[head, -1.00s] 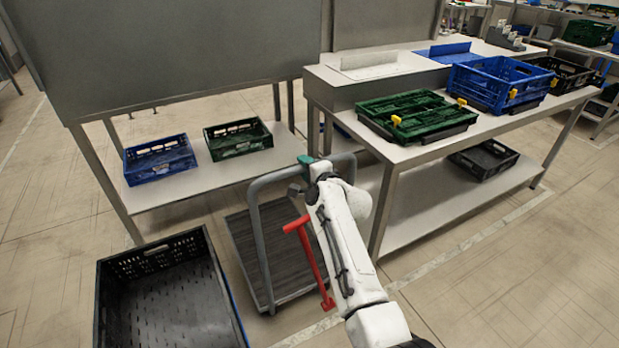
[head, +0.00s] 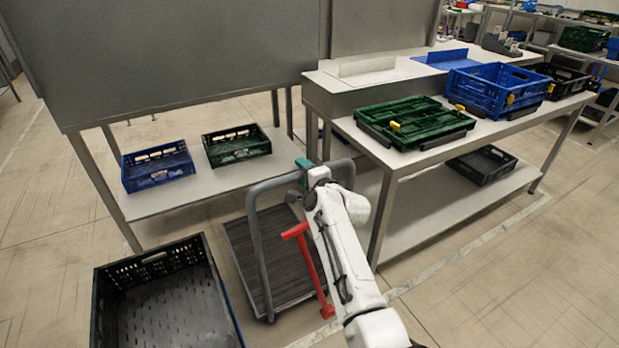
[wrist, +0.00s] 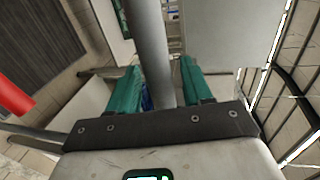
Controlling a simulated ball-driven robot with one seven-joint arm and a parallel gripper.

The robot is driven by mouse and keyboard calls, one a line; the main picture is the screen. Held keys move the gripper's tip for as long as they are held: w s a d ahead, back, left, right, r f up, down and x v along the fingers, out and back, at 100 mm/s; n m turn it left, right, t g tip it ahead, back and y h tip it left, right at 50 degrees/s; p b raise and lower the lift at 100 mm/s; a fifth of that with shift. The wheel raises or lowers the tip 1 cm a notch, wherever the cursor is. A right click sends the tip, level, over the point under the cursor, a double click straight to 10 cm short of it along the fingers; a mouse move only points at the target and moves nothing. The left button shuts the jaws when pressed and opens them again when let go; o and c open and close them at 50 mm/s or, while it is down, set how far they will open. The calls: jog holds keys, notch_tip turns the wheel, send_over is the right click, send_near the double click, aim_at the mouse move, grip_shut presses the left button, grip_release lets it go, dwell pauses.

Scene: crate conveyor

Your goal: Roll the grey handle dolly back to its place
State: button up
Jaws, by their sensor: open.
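The grey handle dolly has a dark ribbed deck (head: 262,268) and a bent grey tube handle (head: 256,235). It stands on the floor between the black crate and the right table. My gripper (head: 304,165), with green fingers, is at the top bar of the handle. In the wrist view the grey tube (wrist: 148,45) runs between the two green fingers of my gripper (wrist: 158,88). The fingers are apart, one on each side of the tube, with visible gaps. My arm hides the right part of the handle and deck.
A red T-shaped bar (head: 308,262) stands close beside my arm, over the deck. A large black crate (head: 102,306) is at the lower left. The left shelf (head: 190,196) and right table (head: 408,160), both bearing crates, border the dolly. Open floor (head: 530,290) lies at the right.

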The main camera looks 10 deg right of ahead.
jog(key=p+v, duration=0.2)
jog(key=v, duration=0.8)
jog(key=shift+s+d, duration=0.15)
jog(key=shift+s, duration=0.15)
dwell(0.4)
jog(key=s+d+f+n+g+h, duration=0.1)
jog(key=s+d+f+n+g, duration=0.3)
jog(key=s, duration=0.7)
jog(key=s+d+f+n+g+h+p, duration=0.1)
jog(key=s+d+f+n+g, duration=0.4)
jog(key=s, duration=0.6)
jog(key=s+d+f+n+g+h, duration=0.1)
jog(key=s+d+f+n+h, duration=0.15)
jog(key=s+f, duration=0.65)
jog(key=s+d+r+n+g, duration=0.1)
jog(key=s+g, duration=0.1)
jog(key=s, duration=0.7)
jog(key=s+d+r+n+g, duration=0.1)
jog(key=s+r+g, duration=0.1)
jog(key=s, duration=0.7)
jog(key=shift+s+d+r+p, duration=0.2)
jog(key=shift+s+p, duration=0.1)
jog(key=shift+p, duration=0.1)
